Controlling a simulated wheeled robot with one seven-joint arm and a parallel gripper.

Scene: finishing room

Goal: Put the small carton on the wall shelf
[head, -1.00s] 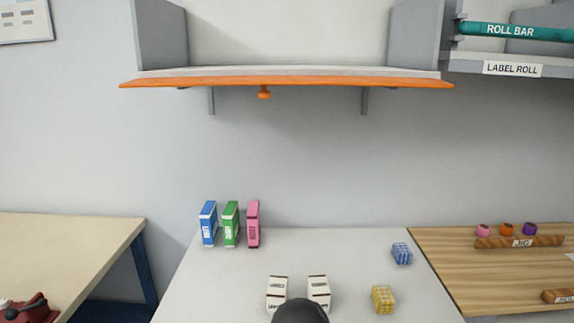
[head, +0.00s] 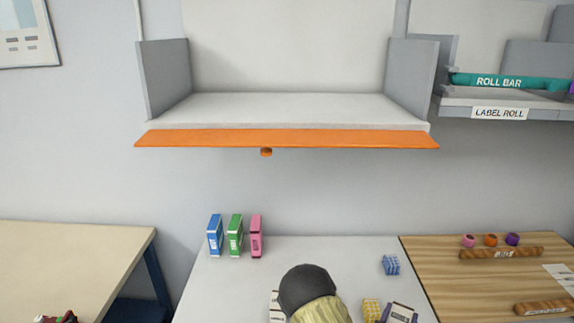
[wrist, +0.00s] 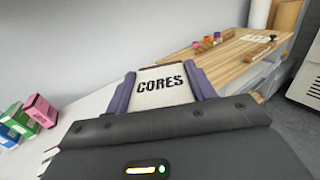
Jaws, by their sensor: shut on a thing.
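A white carton lettered CORES (wrist: 163,84) sits between the purple fingers of my gripper (wrist: 160,74) in the wrist view. My gripper is shut on it. In the head view the held carton (head: 401,312) shows at the bottom edge, right of my arm, partly cut off. The wall shelf (head: 290,107) is grey with side panels and an orange front strip (head: 290,139). Its visible top is bare. It is above and beyond my gripper.
Blue (head: 215,236), green (head: 235,236) and pink (head: 256,237) boxes stand at the table's back left. Another white carton (head: 275,307) is partly hidden by my arm. Blue (head: 391,265) and yellow (head: 371,311) gridded blocks are nearby. A neighbouring shelf holds a teal roll bar (head: 510,82).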

